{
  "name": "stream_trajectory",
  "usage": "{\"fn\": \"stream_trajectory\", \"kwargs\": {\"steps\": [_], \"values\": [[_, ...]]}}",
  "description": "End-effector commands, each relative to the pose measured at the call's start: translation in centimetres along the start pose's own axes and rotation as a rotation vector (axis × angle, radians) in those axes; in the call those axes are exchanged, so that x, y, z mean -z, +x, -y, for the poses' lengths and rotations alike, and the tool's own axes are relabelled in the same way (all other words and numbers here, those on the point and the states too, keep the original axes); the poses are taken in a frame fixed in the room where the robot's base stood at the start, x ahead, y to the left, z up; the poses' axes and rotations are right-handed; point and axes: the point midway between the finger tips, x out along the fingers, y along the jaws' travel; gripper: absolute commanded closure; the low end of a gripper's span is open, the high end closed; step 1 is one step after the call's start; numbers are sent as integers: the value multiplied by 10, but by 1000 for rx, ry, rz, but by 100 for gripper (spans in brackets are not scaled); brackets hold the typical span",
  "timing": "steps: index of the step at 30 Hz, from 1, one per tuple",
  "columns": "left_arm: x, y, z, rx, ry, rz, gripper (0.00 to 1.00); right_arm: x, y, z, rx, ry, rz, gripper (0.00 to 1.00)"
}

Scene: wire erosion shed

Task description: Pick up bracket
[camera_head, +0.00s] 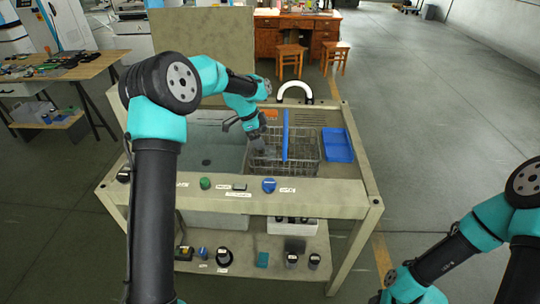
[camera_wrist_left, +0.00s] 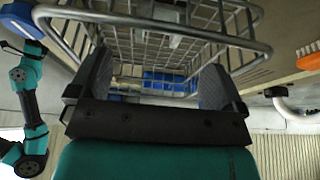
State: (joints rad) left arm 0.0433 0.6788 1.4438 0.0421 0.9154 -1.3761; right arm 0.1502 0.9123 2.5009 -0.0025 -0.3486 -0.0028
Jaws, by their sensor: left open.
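My left gripper (camera_head: 259,143) reaches down at the left side of a wire basket (camera_head: 306,150) in the head view. In the left wrist view its two dark fingers (camera_wrist_left: 155,85) are spread wide, with basket wires and rim close in front of them. Nothing is visibly held between them. A small pale grey piece (camera_wrist_left: 170,14) shows through the mesh at the top of the left wrist view; I cannot tell whether it is the bracket. In the head view no bracket can be made out. My right arm is at the lower right; its gripper is not shown.
The basket, with a blue bar (camera_head: 285,135) across it, stands on a beige wash bench (camera_head: 330,198). A water basin (camera_head: 215,145) is left of it, a blue tray (camera_head: 338,145) right of it. A white curved spout (camera_head: 294,86) rises behind. Knobs line the front edge.

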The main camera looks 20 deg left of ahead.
Motion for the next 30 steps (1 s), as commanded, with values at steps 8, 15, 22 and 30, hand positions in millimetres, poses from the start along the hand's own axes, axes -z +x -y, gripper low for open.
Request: {"fn": "stream_trajectory", "kwargs": {"steps": [8,15,22,30], "values": [[0,30,0,0,0,0,4,0,0,0,0,0,0,57],[0,30,0,1,0,0,4,0,0,0,0,0,0,57],[2,42,0,-1,0,0,4,0,0,0,0,0,0,57],[5,76,-1,0,0,0,4,0,0,0,0,0,0,57]]}}
